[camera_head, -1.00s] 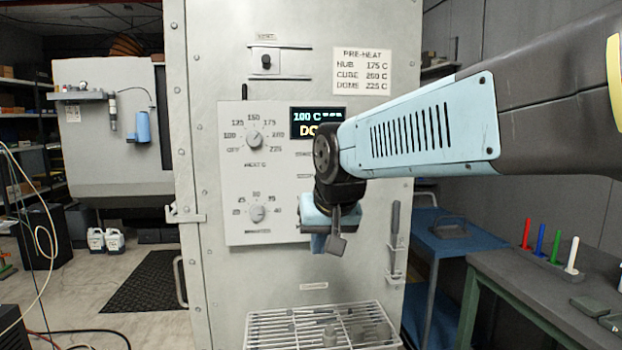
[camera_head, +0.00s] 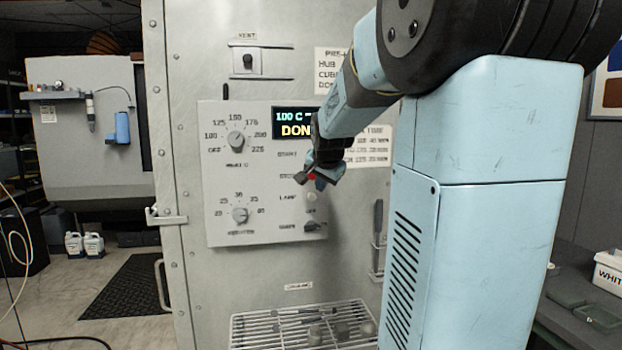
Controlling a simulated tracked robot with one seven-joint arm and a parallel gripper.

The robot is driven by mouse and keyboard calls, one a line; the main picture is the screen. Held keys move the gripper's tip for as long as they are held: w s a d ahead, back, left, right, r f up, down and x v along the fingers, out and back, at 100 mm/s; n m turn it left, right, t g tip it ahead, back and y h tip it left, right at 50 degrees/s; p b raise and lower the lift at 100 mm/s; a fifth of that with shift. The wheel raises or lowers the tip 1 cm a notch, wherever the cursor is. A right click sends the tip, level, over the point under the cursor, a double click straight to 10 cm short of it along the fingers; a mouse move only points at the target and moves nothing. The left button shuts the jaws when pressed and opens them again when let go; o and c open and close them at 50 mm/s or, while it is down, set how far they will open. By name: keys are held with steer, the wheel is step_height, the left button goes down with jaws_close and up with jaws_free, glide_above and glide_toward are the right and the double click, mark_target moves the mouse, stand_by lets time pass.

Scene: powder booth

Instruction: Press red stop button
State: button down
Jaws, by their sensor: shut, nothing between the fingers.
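The red stop button (camera_head: 312,177) shows as a small red patch on the control panel, beside the "STOP" label. It is partly hidden behind my gripper (camera_head: 318,182). My gripper is at the right side of the panel, with its dark and blue fingers shut and empty, right in front of the button. I cannot tell whether the fingertips touch it. The display (camera_head: 292,122) above reads 100 C and "DON", its right end hidden by my arm.
The panel has two dials (camera_head: 236,140), a lamp and a lower switch (camera_head: 312,227). A wire rack (camera_head: 300,322) juts out below. A white box (camera_head: 609,271) stands on the right bench.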

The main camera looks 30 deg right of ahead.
mark_target(314, 176)
steer(key=w+d, duration=0.2)
steer(key=w, duration=0.6)
steer(key=shift+w+d, duration=0.2)
steer(key=shift+w, duration=0.05)
steer(key=shift+w, duration=0.1)
stand_by(2.2)
steer(key=shift+w+d, duration=0.1)
steer(key=shift+w, duration=0.25)
steer(key=shift+w+d, duration=0.15)
steer(key=shift+w, duration=0.25)
stand_by(0.8)
steer(key=shift+s, duration=0.15)
steer(key=shift+s+a, duration=0.25)
steer(key=shift+s, duration=0.45)
steer(key=shift+s+a, duration=0.25)
steer(key=shift+s, duration=0.55)
steer(key=shift+s+a, duration=0.2)
steer(key=shift+s, duration=0.6)
steer(key=shift+s+a, duration=0.25)
steer(key=shift+s, duration=0.55)
